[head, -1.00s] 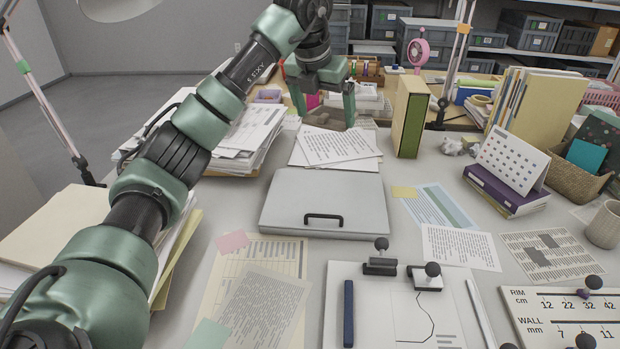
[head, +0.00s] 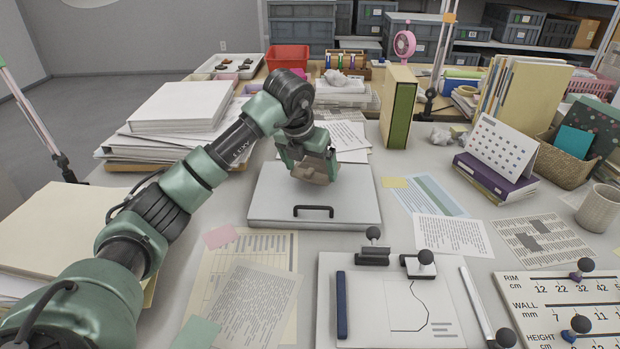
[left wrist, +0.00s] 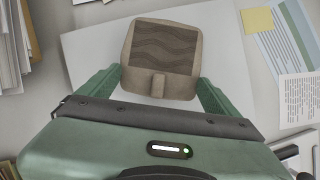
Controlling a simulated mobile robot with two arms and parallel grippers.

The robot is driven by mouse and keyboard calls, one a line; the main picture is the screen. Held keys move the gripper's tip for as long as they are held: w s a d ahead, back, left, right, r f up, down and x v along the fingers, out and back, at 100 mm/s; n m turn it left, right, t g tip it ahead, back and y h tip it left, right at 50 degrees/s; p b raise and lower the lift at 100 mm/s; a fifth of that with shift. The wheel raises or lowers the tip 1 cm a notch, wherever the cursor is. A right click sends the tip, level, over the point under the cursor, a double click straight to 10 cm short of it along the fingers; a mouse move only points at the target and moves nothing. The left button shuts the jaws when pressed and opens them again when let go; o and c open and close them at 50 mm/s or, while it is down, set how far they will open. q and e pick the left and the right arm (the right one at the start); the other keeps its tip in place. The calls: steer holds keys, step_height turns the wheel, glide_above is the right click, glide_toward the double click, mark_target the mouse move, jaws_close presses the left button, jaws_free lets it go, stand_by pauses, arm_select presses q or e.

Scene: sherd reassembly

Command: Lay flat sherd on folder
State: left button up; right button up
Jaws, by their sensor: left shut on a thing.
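The flat sherd (left wrist: 165,47) is a tan piece with a darker wavy-patterned panel and a small raised knob near the gripper. My left gripper (head: 308,168) is shut on the sherd, with a green finger on each side of it in the left wrist view. In the head view the sherd (head: 318,172) is small and partly covered by the gripper. It is over the back half of the grey folder (head: 270,212), which has a black handle at its front. I cannot tell whether the sherd touches the folder. My right gripper is out of view.
Papers (head: 348,138) lie behind the folder. A green and cream box file (head: 398,108) stands to the back right. Stacked binders (head: 180,105) are at the left. A board with a profile drawing (head: 400,305) lies in front. The folder's front half is clear.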

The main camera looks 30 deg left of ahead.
arm_select(q)
step_height(320, 180, down, 3)
steer(key=shift+r, duration=0.1)
steer(key=o, duration=1.1)
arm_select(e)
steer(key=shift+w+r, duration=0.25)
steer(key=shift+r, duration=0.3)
arm_select(q)
steer(key=shift+p+v, duration=0.5)
steer(key=shift+v, duration=5.45)
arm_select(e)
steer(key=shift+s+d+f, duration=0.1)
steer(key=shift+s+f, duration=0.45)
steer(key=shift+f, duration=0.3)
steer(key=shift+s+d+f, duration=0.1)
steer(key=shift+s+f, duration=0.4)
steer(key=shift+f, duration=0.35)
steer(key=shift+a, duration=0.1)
